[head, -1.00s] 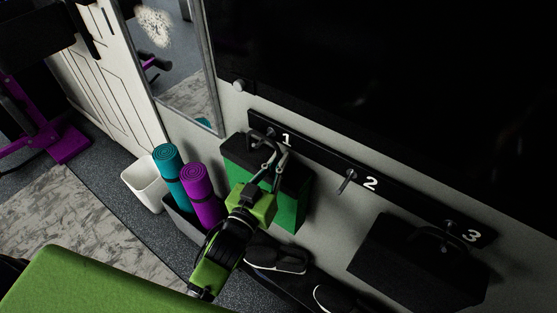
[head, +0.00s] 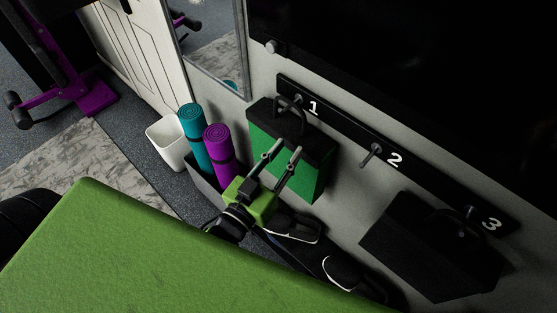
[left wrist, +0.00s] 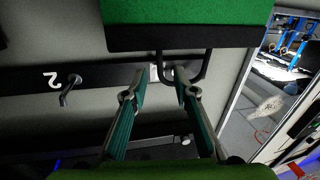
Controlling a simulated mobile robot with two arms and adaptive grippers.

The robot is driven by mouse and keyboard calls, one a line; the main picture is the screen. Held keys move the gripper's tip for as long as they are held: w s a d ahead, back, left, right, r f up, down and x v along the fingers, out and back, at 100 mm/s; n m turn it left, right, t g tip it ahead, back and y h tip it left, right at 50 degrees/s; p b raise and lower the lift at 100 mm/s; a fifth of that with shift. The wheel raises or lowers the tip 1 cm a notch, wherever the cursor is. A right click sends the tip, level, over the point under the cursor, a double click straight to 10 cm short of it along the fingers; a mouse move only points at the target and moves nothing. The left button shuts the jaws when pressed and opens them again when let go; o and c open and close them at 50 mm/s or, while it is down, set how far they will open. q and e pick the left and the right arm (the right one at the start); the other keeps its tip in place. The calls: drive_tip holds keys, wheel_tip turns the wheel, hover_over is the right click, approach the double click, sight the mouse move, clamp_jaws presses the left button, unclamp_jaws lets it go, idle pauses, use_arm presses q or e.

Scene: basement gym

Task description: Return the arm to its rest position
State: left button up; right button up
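My left gripper (head: 282,153) is open and empty, with its two fingers apart in front of the green bag with a black top (head: 262,146). The bag hangs at hook 1 by its black handle (head: 291,112). In the left wrist view, the picture is upside down; the open fingers (left wrist: 160,82) point toward the handle (left wrist: 207,66) and the bag (left wrist: 185,12). Nothing is held between them. My right gripper is not in view.
The hook rail (head: 340,134) has a bare hook 2 (head: 371,154) and a black bag (head: 425,246) at hook 3. Rolled mats (head: 217,146) in a grey box and a white bin (head: 169,147) stand left. Shoes (head: 345,274) lie below.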

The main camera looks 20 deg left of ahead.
use_arm(q)
drive_tip(key=shift+s+a, duration=0.15)
drive_tip(key=shift+s, duration=0.65)
drive_tip(key=shift+s+a, duration=0.1)
drive_tip(key=shift+s, duration=0.7)
drive_tip(key=s+f+g, duration=0.4)
drive_tip(key=f, duration=1.3)
drive_tip(key=s+f+g, duration=0.3)
drive_tip(key=f+g, duration=0.1)
drive_tip(key=f, duration=1.3)
drive_tip(key=s+a+f+m+g+y, duration=0.1)
drive_tip(key=s+a+f+g, duration=0.3)
drive_tip(key=s+f, duration=0.6)
drive_tip(key=s+a+f+g+y, duration=0.1)
drive_tip(key=s+a+f+g, duration=0.2)
drive_tip(key=s+f, duration=0.8)
drive_tip(key=s+g, duration=0.1)
drive_tip(key=s, duration=0.4)
drive_tip(key=shift+a+f+m+g+y, duration=0.2)
drive_tip(key=shift+a+m+g+y, duration=0.2)
